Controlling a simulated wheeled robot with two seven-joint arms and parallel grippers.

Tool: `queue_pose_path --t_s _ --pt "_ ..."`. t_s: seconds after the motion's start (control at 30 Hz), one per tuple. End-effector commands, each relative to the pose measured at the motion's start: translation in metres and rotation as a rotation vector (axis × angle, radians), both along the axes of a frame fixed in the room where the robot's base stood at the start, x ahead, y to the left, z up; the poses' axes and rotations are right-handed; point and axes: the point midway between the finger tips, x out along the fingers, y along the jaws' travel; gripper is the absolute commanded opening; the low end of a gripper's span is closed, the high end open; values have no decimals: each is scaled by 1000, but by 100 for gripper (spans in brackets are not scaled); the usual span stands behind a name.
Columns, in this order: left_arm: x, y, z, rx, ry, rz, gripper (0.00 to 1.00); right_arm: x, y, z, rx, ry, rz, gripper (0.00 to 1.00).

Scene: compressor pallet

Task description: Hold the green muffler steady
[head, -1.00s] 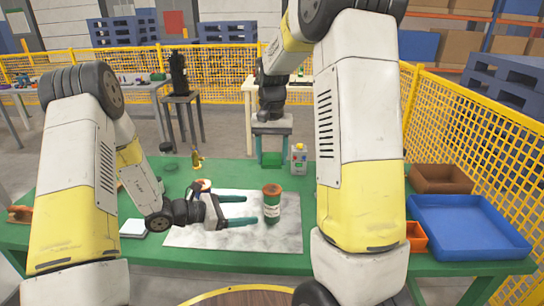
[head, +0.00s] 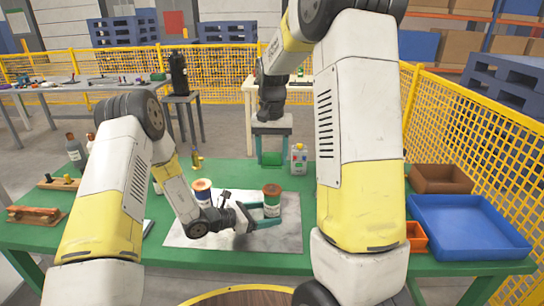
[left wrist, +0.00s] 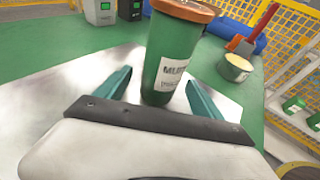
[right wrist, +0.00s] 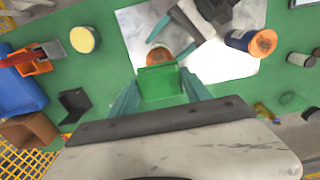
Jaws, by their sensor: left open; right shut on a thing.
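The green muffler (head: 271,202) is a green can with an orange-brown top, upright on the pale mat (head: 212,236). In the left wrist view the muffler (left wrist: 168,58) shows a white label. My left gripper (head: 264,213) is open low at the muffler, one finger on each side. In the left wrist view my left gripper (left wrist: 158,95) shows gaps between both fingers and the can. My right gripper (head: 271,152) is shut on a green block (right wrist: 160,82), held above the table behind the muffler. The muffler's top (right wrist: 158,54) shows just beyond that block.
A blue can with an orange top (head: 202,192) stands left of the muffler. A blue tray (head: 465,225), brown bin (head: 440,180) and small orange bin (head: 416,238) are at the right.

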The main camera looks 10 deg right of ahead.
Motion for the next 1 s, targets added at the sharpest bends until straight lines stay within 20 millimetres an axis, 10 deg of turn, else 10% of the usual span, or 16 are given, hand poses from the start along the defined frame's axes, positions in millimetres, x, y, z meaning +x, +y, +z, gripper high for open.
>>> queue_pose_path --t_s 0.47,0.73,1.0 --pt "3 -11 -3 0 -1 -1 77 0 0 0 0 0 0 23" --pt "3 -11 -3 0 -1 -1 28 0 0 0 0 0 0 23" --pt "3 -11 -3 0 -1 -1 28 0 0 0 0 0 0 23"
